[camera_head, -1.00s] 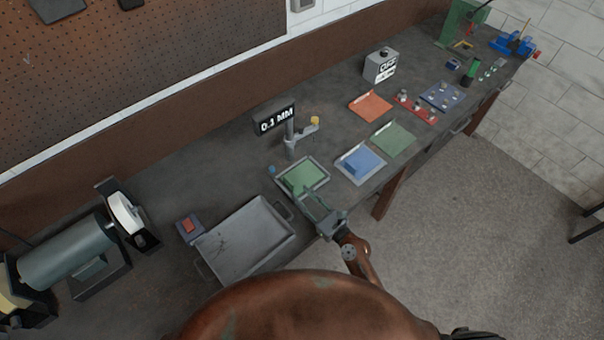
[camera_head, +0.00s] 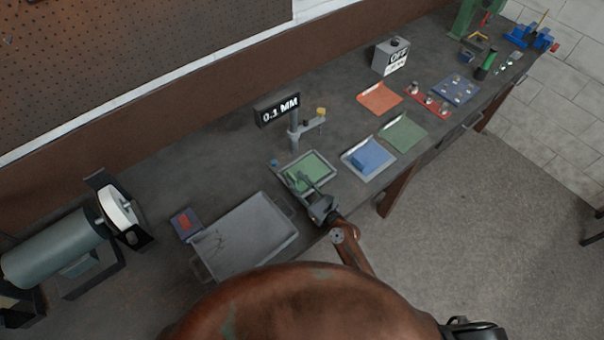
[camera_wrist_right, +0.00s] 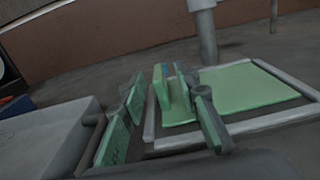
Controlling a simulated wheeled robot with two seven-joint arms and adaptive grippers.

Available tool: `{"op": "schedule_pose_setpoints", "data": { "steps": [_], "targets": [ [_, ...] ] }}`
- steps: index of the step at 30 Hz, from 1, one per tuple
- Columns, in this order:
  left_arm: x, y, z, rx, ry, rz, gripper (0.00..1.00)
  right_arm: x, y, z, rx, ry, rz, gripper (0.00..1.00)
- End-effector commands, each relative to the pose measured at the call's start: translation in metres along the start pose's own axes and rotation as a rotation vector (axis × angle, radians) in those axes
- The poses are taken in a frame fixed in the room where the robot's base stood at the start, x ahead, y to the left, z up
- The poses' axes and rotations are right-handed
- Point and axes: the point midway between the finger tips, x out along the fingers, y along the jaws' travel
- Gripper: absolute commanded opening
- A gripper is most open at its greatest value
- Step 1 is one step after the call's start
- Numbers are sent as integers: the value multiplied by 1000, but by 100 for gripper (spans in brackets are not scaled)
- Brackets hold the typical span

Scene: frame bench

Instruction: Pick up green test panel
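A green test panel (camera_head: 315,165) lies flat inside a light grey frame below the gauge labelled 0.1 MM. In the right wrist view the panel (camera_wrist_right: 245,88) has an upright green tab (camera_wrist_right: 162,86) near its left end. My right gripper (camera_head: 300,183) is over the near left part of the panel. In the wrist view its fingers, with green inner pads, are apart, and the tab stands in line with the gap between them. I cannot tell whether they touch it. My left gripper is not in view.
A grey metal tray (camera_head: 243,240) is left of the frame. The gauge post (camera_head: 294,135) stands close behind it. A tray with a blue block (camera_head: 372,155), another green sheet (camera_head: 403,132) and an orange sheet (camera_head: 379,97) lie to the right.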

Motion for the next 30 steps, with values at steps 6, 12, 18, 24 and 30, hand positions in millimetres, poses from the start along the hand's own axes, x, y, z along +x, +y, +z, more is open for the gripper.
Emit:
{"op": "schedule_pose_setpoints", "data": {
  "steps": [6,12,18,24,30],
  "targets": [
    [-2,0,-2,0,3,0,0,28,2,1,-1,-1,2,29],
    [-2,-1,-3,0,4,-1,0,31,2,0,-1,0,3,29],
    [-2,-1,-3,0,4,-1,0,31,3,0,-1,0,4,20],
    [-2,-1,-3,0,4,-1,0,31,3,0,-1,0,4,6],
    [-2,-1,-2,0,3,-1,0,31,3,0,-1,0,4,0]
  ]
}}
